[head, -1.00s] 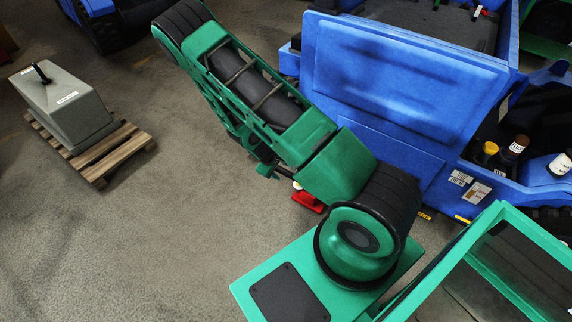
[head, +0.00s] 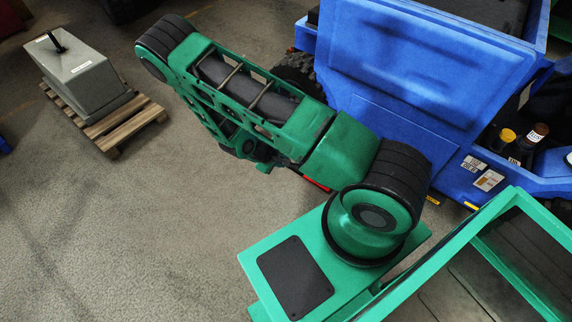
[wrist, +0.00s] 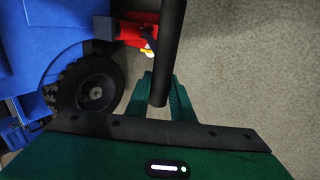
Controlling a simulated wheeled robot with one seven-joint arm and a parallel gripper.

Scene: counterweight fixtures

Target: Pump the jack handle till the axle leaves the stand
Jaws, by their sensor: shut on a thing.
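In the wrist view my gripper (wrist: 162,90) is shut on the black jack handle (wrist: 171,38), with one green finger on each side near the handle's lower end. The red jack (wrist: 128,30) lies at the top, left of the handle, with a small white and yellow part beside it. In the head view only a sliver of the red jack (head: 317,185) shows beneath my green arm, and the handle and fingertips are hidden. A dark wheel (wrist: 90,88) of the blue vehicle is left of my gripper. I cannot make out the axle or the stand.
The blue vehicle (head: 400,75) fills the right of the head view, close to my arm. A grey block (head: 80,75) with a black handle sits on a wooden pallet (head: 127,120) at the upper left. The floor between pallet and arm is clear.

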